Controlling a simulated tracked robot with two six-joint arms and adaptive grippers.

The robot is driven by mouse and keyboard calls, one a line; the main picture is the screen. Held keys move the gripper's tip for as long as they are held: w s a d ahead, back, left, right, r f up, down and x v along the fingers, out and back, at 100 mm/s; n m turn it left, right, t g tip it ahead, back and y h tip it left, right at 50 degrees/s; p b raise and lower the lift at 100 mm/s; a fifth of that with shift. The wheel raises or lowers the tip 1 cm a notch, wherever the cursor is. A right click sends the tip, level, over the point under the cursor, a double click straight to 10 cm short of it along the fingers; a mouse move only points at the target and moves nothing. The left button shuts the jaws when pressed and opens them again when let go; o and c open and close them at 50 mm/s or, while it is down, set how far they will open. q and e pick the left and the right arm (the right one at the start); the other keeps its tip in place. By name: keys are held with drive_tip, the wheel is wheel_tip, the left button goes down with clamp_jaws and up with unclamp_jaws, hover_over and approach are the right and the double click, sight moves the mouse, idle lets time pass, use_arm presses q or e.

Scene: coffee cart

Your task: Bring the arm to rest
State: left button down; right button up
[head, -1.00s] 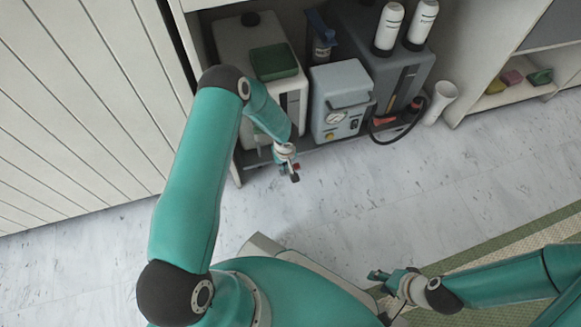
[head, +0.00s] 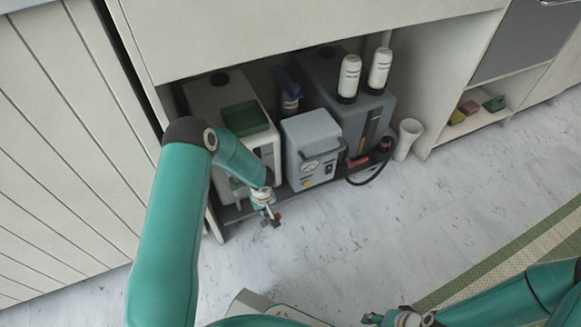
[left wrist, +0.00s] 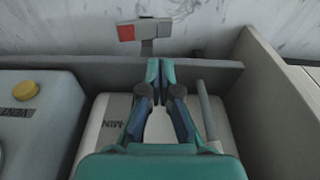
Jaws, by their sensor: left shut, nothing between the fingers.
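My left arm, teal with dark joints, reaches into the open bay of the cart in the head view. Its gripper (head: 266,208) is low in front of the white tank (head: 207,98). In the left wrist view the two fingertips (left wrist: 160,70) are together with nothing between them, above the white tank (left wrist: 108,112). A grey fitting with a red end (left wrist: 127,33) sits beyond the fingertips, past the shelf's front edge. My right gripper (head: 374,318) is at the bottom edge of the head view, over the floor; its jaws are too small to read.
A grey-blue box with a gauge (head: 312,143) stands right of the white tank. A dark machine (head: 372,112) with a black hose is beside it. A grey panel edge (left wrist: 275,85) is close to the gripper. The floor in front (head: 400,220) is clear.

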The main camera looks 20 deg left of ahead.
use_arm(q)
drive_tip(key=s+d+r+m+g+h+p, duration=0.1)
drive_tip(key=s+d+r+m+h+p, duration=0.3)
drive_tip(key=s+d, duration=1.05)
drive_tip(key=s+d+r+m+h, duration=0.1)
drive_tip(key=s+d+r+m, duration=0.3)
drive_tip(key=s+r, duration=0.2)
wheel_tip(320, 180, up, 38)
drive_tip(key=p, duration=3.8)
drive_tip(key=shift+a+p, duration=0.2)
drive_tip(key=shift+p, duration=0.15)
use_arm(e)
wheel_tip(320, 180, up, 43)
drive_tip(key=shift+f, duration=0.15)
use_arm(q)
drive_tip(key=shift+f, duration=0.1)
